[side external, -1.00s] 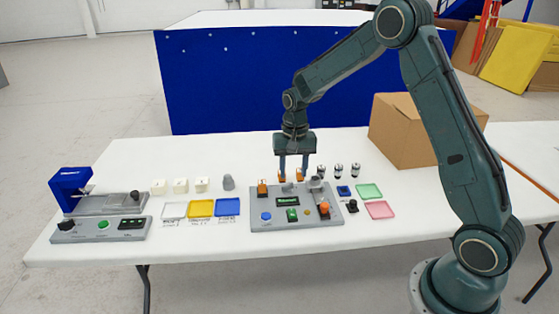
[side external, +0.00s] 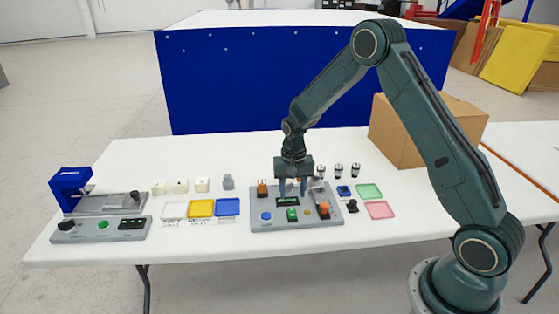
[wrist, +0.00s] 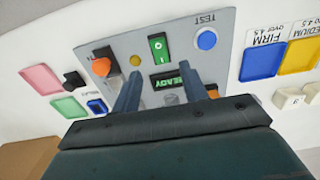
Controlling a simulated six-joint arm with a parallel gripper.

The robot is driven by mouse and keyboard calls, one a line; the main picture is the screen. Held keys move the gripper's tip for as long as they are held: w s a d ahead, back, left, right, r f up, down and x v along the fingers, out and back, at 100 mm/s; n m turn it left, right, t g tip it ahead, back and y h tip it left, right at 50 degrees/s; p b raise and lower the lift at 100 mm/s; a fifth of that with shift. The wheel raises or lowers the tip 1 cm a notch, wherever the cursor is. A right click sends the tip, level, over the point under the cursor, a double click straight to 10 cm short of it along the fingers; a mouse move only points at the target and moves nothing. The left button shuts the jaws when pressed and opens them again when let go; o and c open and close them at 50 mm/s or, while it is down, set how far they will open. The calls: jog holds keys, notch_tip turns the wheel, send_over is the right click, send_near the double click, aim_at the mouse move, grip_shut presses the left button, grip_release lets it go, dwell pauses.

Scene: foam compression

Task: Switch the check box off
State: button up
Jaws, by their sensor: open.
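The check box (side external: 325,220) is a grey panel on the white table. In the wrist view it fills the middle (wrist: 132,45). It carries a green rocker switch (wrist: 158,47), also visible in the side view (side external: 292,214). A display (wrist: 164,82) beside the switch is lit green and reads READY. A blue button (wrist: 206,39) is labelled TEST. An orange knob (wrist: 101,66) and a small yellow button (wrist: 135,61) are on the other side. My gripper (side external: 293,193) is open and empty above the panel, its fingers (wrist: 163,90) pointing at the display and switch area.
Coloured trays (side external: 201,208) and white blocks (side external: 181,185) lie left of the box. A grey station with a blue head (side external: 70,182) stands farther left. Pink and green trays (side external: 380,209) lie right. Small cylinders (side external: 339,170) and a cardboard box (side external: 400,140) stand behind.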

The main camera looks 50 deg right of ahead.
aim_at(292, 213)
jog(key=shift+f, duration=3.55)
